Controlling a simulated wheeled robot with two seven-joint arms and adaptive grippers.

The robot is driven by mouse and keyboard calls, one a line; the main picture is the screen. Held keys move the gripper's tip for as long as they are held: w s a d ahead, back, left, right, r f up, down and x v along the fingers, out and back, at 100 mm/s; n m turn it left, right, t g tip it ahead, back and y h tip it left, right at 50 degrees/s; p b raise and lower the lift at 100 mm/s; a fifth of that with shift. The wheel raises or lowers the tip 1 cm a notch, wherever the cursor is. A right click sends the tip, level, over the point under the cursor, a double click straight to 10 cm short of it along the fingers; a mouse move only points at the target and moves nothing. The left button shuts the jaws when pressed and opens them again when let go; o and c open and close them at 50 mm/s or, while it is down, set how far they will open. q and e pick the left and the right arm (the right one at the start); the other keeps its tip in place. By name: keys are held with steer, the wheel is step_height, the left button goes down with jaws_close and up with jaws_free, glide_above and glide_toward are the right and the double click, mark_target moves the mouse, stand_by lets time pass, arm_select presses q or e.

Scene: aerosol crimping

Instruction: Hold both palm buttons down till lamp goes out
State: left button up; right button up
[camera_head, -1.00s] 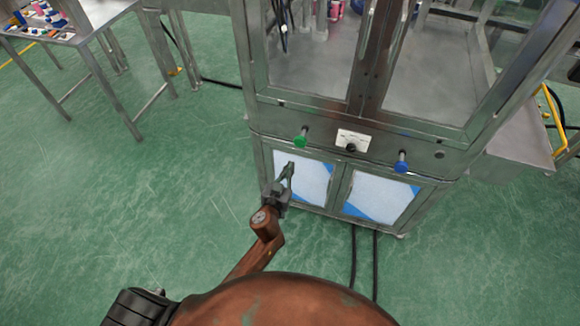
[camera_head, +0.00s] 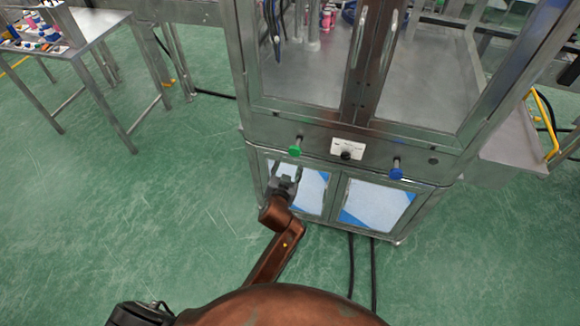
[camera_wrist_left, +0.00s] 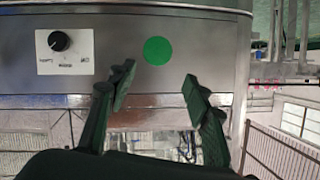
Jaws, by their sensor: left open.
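The green palm button (camera_head: 295,151) sticks out of the machine's front panel on the left. It also shows in the left wrist view (camera_wrist_left: 157,51), face on, a little beyond and between my fingertips. The blue palm button (camera_head: 396,174) sticks out of the same panel on the right. My left gripper (camera_head: 285,170) is open and empty, just below the green button in the head view, and it appears apart from it. Its two fingers show in the left wrist view (camera_wrist_left: 158,84). I see no lit lamp. My right gripper is not in view.
A white plate with a black knob (camera_head: 346,150) sits between the buttons. Glass doors (camera_head: 310,80) stand above the panel and cabinet doors (camera_head: 377,205) below. A metal table (camera_head: 95,28) with small parts stands at far left. Black cables (camera_head: 352,262) run over the green floor.

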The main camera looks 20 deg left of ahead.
mark_target(295, 152)
arm_select(q)
steer(key=shift+o, duration=1.3)
steer(key=shift+w+d, duration=0.15)
steer(key=shift+d, duration=0.1)
steer(key=x, duration=1.1)
steer(key=shift+w+f, duration=0.25)
steer(key=shift+w, duration=0.05)
steer(key=shift+c, duration=0.2)
steer(key=shift+d, duration=0.1)
steer(key=c, duration=1.2)
steer(key=shift+c, duration=0.2)
